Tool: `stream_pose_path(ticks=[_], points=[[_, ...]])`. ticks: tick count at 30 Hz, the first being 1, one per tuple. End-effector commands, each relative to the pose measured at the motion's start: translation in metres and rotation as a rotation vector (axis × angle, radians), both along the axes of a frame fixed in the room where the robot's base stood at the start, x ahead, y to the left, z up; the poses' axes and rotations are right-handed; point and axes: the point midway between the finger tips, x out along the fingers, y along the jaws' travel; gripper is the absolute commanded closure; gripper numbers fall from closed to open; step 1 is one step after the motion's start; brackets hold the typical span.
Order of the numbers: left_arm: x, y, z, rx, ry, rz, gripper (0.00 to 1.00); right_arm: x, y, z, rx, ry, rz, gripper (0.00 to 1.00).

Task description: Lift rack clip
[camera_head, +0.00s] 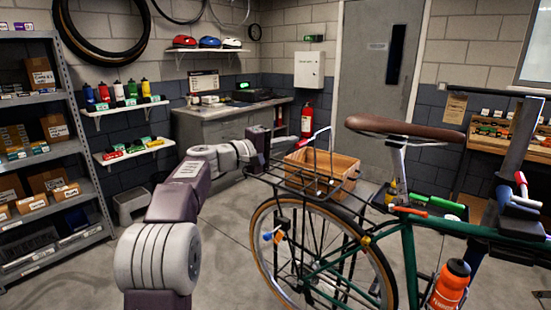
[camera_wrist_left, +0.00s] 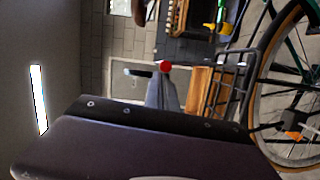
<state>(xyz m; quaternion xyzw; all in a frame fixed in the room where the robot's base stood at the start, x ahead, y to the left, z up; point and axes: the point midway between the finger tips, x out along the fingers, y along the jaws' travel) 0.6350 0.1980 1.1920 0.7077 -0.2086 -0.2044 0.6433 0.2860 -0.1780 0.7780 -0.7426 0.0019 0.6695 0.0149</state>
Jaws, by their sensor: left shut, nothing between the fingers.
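The rear rack (camera_head: 300,180) of the green bike carries what looks like the rack clip (camera_head: 313,137), a raised lever with a red end. In the left wrist view a round red end (camera_wrist_left: 164,66) shows just beyond my fingers, with the wire rack (camera_wrist_left: 222,80) to its right. My left gripper (camera_head: 284,147) comes in from the left above the rack, close to the red end. Its fingers (camera_wrist_left: 162,88) are shut and empty. Whether they touch the clip cannot be told. My right gripper is not in view.
A wooden crate (camera_head: 335,168) shows behind the rack. The brown saddle (camera_head: 404,128) is to the right of it, and the rear wheel (camera_head: 322,250) is below. A shelf unit (camera_head: 62,130) stands at the left.

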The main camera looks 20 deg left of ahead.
Motion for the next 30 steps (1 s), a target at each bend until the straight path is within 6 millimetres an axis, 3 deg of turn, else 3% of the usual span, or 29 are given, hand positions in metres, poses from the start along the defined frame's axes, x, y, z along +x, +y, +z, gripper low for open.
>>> stream_pose_path(ticks=[3, 12, 30], points=[[-0.007, -0.018, 0.0, 0.085, -0.034, -0.002, 1.0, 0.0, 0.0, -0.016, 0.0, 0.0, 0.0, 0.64], [-0.017, -0.048, 0.004, 0.241, -0.088, -0.002, 1.0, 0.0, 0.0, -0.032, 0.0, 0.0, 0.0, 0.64], [-0.023, -0.063, 0.003, 0.312, -0.109, -0.008, 1.0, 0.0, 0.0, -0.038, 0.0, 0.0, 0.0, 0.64]])
